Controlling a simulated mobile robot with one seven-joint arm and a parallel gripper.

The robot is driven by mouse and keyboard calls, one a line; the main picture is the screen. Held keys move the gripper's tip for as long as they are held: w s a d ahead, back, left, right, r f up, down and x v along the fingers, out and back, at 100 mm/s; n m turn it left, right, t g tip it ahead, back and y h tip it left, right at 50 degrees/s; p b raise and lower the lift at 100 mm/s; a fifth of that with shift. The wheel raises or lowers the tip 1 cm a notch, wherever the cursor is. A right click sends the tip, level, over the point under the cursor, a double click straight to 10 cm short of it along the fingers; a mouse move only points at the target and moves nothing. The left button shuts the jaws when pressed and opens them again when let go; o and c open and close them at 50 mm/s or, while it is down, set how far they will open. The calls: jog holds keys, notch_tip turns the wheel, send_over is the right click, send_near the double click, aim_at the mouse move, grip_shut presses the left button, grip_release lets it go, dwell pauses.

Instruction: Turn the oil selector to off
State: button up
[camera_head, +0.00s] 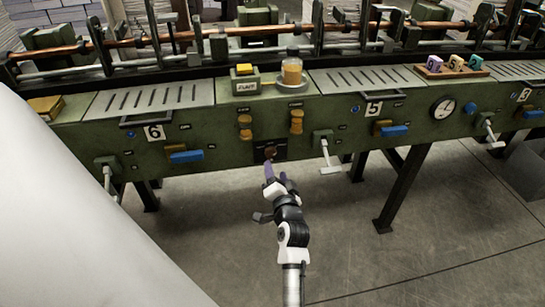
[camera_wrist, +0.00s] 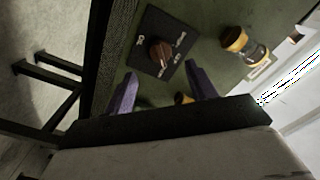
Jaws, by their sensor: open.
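The oil selector (camera_head: 270,152) is a small brown knob on a dark plate, low on the green machine front between stations 6 and 5. In the wrist view the selector knob (camera_wrist: 160,52) is round and brown, with small white lettering around it on the black plate (camera_wrist: 143,28). The lettering is too small to read surely, and I cannot tell which mark the knob points at. My gripper (camera_head: 276,173) is just below and in front of the selector. In the wrist view its purple fingers (camera_wrist: 163,71) are spread apart, with the knob beyond their tips and apart from them.
Brass-capped sight glasses (camera_head: 245,127) (camera_head: 297,120) sit above the selector on both sides. A white-handled lever (camera_head: 326,152) sticks out to the right, and another lever (camera_head: 108,172) to the left. Dark machine legs (camera_head: 402,187) stand below. The floor (camera_head: 340,240) in front is clear.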

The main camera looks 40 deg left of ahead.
aim_at(272, 156)
jog(key=p+x, duration=0.1)
jog(key=x, duration=0.5)
jog(key=shift+w+a, duration=0.2)
jog(key=c, duration=1)
jog(key=shift+n+b, duration=0.3)
jog(key=shift+b, duration=0.05)
jog(key=n+b, duration=0.3)
jog(key=n, duration=0.1)
jog(key=shift+f+b, duration=0.15)
jog(key=shift+b, duration=0.25)
jog(key=shift+n+b, duration=1.8)
jog(key=shift+n, duration=0.9)
